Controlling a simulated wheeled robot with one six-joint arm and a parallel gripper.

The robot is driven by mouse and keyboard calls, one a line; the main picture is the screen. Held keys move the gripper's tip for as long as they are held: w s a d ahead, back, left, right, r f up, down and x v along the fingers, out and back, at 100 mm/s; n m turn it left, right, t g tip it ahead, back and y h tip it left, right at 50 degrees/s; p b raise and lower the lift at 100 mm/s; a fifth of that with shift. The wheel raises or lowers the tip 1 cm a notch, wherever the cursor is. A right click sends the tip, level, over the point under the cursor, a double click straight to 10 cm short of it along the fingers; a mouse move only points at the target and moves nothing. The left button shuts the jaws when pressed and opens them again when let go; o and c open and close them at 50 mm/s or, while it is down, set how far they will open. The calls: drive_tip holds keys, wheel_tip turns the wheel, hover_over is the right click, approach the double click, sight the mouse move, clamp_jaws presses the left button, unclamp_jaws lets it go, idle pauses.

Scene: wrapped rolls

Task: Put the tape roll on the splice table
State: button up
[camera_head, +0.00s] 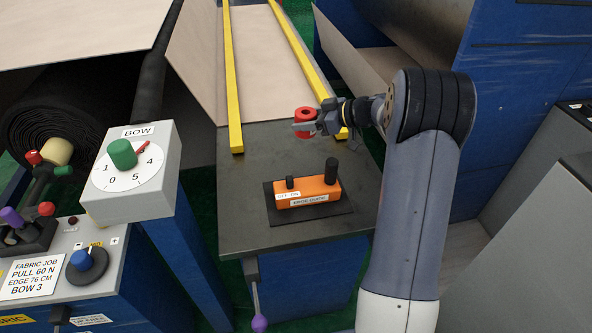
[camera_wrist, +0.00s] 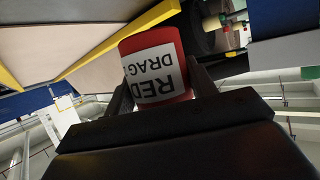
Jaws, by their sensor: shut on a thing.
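My gripper (camera_head: 310,127) is shut on a red roll (camera_head: 305,114), which looks like the tape roll. In the wrist view the red roll (camera_wrist: 157,66) sits between my fingers, with an upside-down white label reading "RED DRAG". In the head view a dark hole shows in its top. My gripper holds it over the far right part of a dark grey table (camera_head: 240,200), perhaps the splice table. I cannot tell its exact height above the surface.
An orange "EDGE GUIDE" box (camera_head: 307,192) with black knobs stands on a dark plate on the table. Two yellow rails (camera_head: 233,90) run along the beige sheet behind. A BOW dial box (camera_head: 130,170) stands at left. The table's left front is clear.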

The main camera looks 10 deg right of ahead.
drive_tip(key=f, duration=1)
drive_tip(key=shift+w+f, duration=0.2)
drive_tip(key=shift+w, duration=0.05)
drive_tip(key=shift+f, duration=0.15)
drive_tip(key=o, duration=1.1)
drive_tip(key=v, duration=1.2)
drive_tip(key=shift+b, duration=0.35)
